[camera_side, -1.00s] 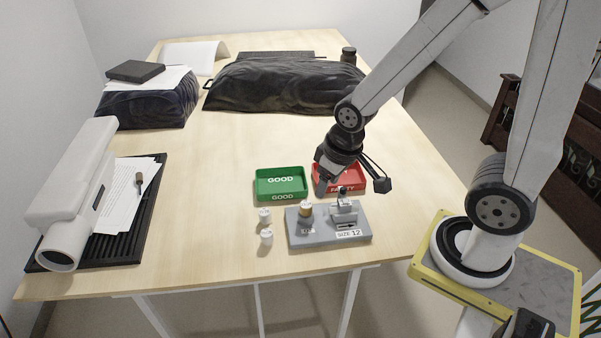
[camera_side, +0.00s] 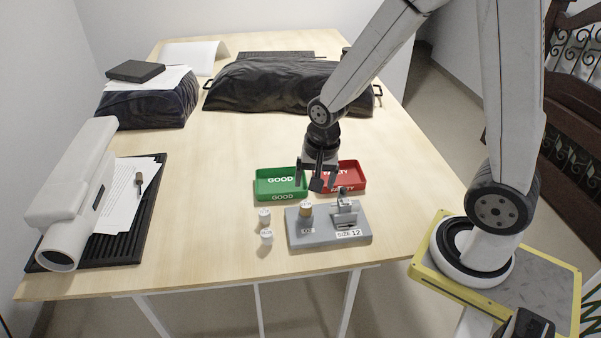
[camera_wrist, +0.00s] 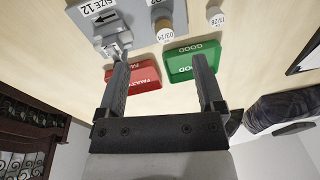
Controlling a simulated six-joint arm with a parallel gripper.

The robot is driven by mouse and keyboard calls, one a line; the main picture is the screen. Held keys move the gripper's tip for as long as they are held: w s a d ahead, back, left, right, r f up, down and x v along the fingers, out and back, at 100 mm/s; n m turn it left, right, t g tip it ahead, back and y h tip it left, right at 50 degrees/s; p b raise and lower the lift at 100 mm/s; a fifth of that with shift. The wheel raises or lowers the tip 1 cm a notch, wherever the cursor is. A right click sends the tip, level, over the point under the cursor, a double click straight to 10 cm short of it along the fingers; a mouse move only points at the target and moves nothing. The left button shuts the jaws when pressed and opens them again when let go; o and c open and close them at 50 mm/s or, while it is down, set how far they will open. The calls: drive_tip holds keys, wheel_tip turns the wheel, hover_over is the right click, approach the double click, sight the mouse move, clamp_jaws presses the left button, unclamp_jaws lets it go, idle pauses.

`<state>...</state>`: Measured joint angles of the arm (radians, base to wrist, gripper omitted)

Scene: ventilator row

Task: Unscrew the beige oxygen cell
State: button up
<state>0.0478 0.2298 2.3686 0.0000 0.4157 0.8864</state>
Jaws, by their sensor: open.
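The beige oxygen cell (camera_side: 305,210) stands upright on the left part of the grey fixture block (camera_side: 330,237). In the wrist view the cell (camera_wrist: 163,27) shows its white labelled top near the upper edge, on the grey block (camera_wrist: 138,25). My gripper (camera_side: 316,184) is above the table behind the cell, near the trays, apart from the cell. In the wrist view its two fingers (camera_wrist: 158,75) are spread wide with nothing between them. The green GOOD tray (camera_side: 281,194) and the red FAULTY tray (camera_side: 352,187) lie behind the block.
Two white cells, one farther back (camera_side: 264,214) and one nearer (camera_side: 266,235), stand left of the block. A metal clamp-like part (camera_side: 345,209) rises from the block's right side, behind the SIZE 12 label (camera_side: 349,234).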

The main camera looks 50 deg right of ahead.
sight(305, 205)
drive_tip(key=w+f+m, duration=0.1)
drive_tip(key=m, duration=0.3)
drive_tip(key=w+d+f+m+g, duration=0.1)
drive_tip(key=w+f+m, duration=0.1)
drive_tip(key=m, duration=0.3)
drive_tip(key=w+d+f+m, duration=0.1)
drive_tip(key=f+m, duration=0.1)
drive_tip(key=m, duration=0.2)
drive_tip(key=shift+w+d+m, duration=0.15)
drive_tip(key=shift+d+m, duration=0.1)
drive_tip(key=shift+m, duration=0.05)
drive_tip(key=shift+f, duration=0.15)
drive_tip(key=shift+f, duration=3.8)
clamp_jaws()
drive_tip(key=shift+n, duration=3.1)
drive_tip(key=shift+r, duration=0.1)
